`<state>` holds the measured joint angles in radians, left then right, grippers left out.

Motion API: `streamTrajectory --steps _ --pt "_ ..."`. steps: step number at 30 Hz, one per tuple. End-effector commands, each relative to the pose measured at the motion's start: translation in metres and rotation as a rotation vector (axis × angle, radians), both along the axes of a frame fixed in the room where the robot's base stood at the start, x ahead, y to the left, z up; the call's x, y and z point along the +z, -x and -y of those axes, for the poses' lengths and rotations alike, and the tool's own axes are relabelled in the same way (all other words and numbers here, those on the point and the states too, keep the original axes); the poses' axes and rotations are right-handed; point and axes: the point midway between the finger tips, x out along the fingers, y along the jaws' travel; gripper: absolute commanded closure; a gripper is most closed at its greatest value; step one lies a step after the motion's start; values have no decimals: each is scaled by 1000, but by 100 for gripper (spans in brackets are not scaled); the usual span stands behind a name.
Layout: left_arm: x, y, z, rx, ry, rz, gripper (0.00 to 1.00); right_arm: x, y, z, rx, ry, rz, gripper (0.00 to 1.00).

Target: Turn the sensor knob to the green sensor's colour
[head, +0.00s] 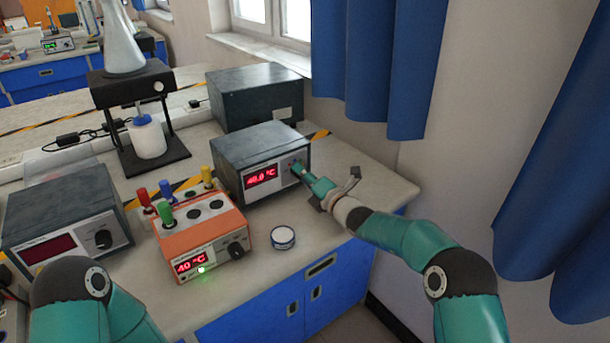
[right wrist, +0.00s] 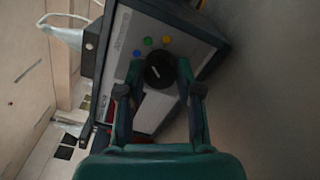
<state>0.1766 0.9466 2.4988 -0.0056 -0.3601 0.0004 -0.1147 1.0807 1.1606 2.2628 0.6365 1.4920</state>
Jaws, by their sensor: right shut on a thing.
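The sensor knob (right wrist: 159,70) is a dark round knob on the front of a grey box (head: 254,150) whose red display reads 40.0 °C. Small coloured dots, including green, blue and yellow, sit around the knob in the right wrist view. A pale mark shows on the knob; which dot it points to is hard to tell. My right gripper (head: 304,174) has its fingers around the knob, and shows in the right wrist view (right wrist: 160,95). The green sensor (head: 165,202) stands upright in the orange box (head: 202,231). My left arm shows at lower left; its gripper is out of view.
A small round tin (head: 283,237) lies near the bench front. A dark box (head: 255,97) stands behind, another instrument (head: 62,238) at left, and a burner stand (head: 140,160) at the back.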

Motion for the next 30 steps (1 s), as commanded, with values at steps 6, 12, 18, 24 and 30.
streamTrajectory --steps 6,12,18,24,30 --pt "0 0 0 0 0 0 60 4 -3 5 -11 -4 6 55" --pt "0 0 0 0 0 0 60 2 -1 3 -6 -2 4 40" --pt "0 0 0 0 0 0 60 1 -1 2 -4 0 2 40" --pt "1 0 0 0 0 0 60 1 7 8 -3 0 0 40" --pt "1 0 0 0 0 0 60 1 27 24 -5 0 0 40"
